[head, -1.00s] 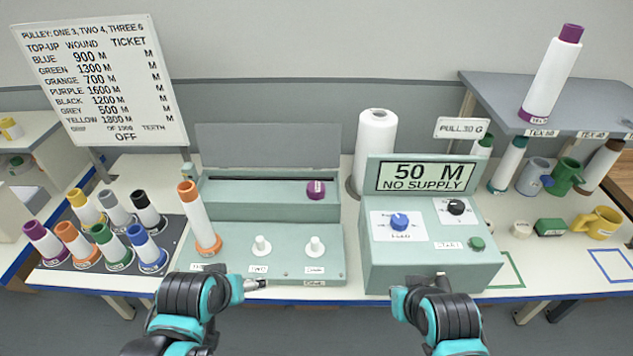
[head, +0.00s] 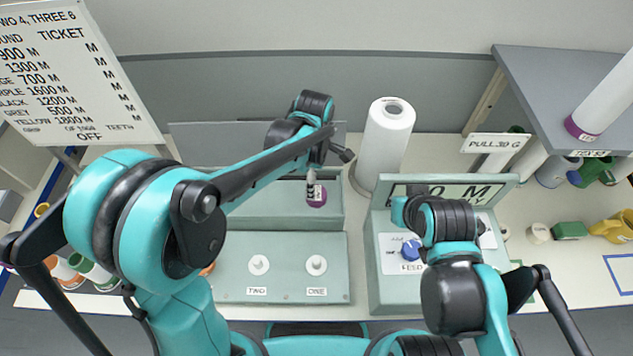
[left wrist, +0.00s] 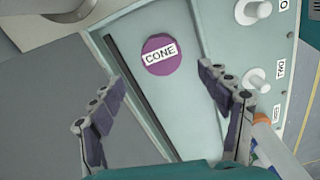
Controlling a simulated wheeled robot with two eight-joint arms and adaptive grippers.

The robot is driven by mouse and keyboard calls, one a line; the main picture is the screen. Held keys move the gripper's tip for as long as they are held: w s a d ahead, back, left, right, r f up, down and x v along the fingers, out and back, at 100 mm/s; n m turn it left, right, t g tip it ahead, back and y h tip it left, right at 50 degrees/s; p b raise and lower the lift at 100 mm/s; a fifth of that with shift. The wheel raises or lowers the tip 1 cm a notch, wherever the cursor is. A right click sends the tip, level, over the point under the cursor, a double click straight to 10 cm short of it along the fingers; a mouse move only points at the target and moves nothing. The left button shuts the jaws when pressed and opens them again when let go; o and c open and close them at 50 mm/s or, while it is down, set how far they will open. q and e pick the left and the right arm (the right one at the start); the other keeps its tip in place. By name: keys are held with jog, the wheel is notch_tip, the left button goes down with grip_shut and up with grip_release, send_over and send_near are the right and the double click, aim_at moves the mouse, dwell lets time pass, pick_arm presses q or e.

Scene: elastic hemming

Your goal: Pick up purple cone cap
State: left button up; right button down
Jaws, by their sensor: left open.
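The purple cone cap (head: 317,197) sits at the right end of the pale green machine's upper part. In the left wrist view, the cap (left wrist: 161,54) is a round purple disc with a white CONE label. My left gripper (head: 312,180) is over the cap in the head view and partly covers it. In the left wrist view, its fingers (left wrist: 160,75) are spread wide and empty, with the cap framed between and slightly beyond their tips. No contact shows. My right arm reaches over the console, but its gripper fingers do not show.
Two white knobs (head: 287,264) stand on the machine front. A dark slot (left wrist: 137,88) runs beside the cap. A white roll (head: 387,138) stands right of the machine. The console (head: 372,270) has a blue knob. Cones at the left are mostly hidden by my left arm.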

pick_arm(q)
jog(key=f, duration=0.3)
jog(key=f+b, duration=0.1)
jog(key=f, duration=0.2)
jog(key=shift+s+d+f, duration=0.15)
jog(key=shift+s+f, duration=0.05)
jog(key=shift+f, duration=0.2)
jog(key=c, duration=1)
